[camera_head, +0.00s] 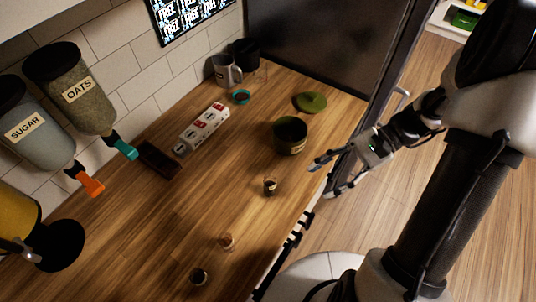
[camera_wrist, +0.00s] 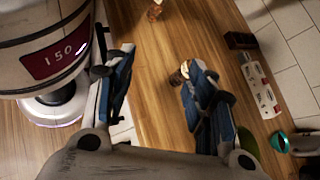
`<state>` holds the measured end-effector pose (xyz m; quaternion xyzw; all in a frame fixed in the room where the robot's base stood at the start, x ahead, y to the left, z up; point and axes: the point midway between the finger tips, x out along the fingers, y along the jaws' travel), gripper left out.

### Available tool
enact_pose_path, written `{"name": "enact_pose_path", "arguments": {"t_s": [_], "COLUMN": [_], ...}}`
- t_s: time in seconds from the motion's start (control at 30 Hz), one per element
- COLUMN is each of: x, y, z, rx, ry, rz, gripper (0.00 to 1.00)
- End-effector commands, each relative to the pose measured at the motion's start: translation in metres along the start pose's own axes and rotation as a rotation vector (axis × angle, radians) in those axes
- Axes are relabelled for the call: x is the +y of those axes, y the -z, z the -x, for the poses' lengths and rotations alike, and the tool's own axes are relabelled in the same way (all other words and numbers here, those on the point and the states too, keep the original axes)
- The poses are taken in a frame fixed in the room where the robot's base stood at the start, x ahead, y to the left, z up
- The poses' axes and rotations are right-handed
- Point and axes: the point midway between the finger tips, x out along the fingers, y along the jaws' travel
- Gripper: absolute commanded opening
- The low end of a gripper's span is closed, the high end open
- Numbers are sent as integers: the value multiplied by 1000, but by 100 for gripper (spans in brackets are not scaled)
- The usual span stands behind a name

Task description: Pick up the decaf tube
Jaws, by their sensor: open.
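Three small dark-filled tubes stand on the wooden counter in the head view: one near the front edge by my gripper (camera_head: 270,187), one further down (camera_head: 227,241), and one at the bottom (camera_head: 199,276). Their labels are too small to read, so I cannot tell which is decaf. My gripper (camera_head: 326,177) is open and empty, right of the nearest tube and apart from it. In the wrist view, my gripper (camera_wrist: 157,66) has its fingers wide apart. One tube (camera_wrist: 183,73) shows partly hidden behind the right finger; another tube (camera_wrist: 155,12) is at the top.
A dark green pot (camera_head: 290,136) and its green lid (camera_head: 311,102) are beyond the nearest tube. A long white box (camera_head: 202,128), dark tray (camera_head: 158,160), teal bowl (camera_head: 240,97) and grey mug (camera_head: 226,70) stand along the wall. Oats (camera_head: 72,88) and sugar (camera_head: 33,130) dispensers overhang the left.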

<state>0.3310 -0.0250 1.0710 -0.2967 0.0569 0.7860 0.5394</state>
Motion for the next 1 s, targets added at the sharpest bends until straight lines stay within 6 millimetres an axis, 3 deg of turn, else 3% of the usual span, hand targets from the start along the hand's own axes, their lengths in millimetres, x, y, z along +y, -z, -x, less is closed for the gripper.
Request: {"name": "enact_pose_path", "arguments": {"t_s": [0.3, 0.5, 0.77, 1.0], "x": [11, 19, 15, -12], "y": [66, 92, 95, 77], "z": [-9, -16, -30, -71], "rx": [-324, -447, -493, -491], "ry": [308, 444, 490, 486], "rz": [-266, -356, -384, -384], "gripper": [50, 50, 50, 50]}}
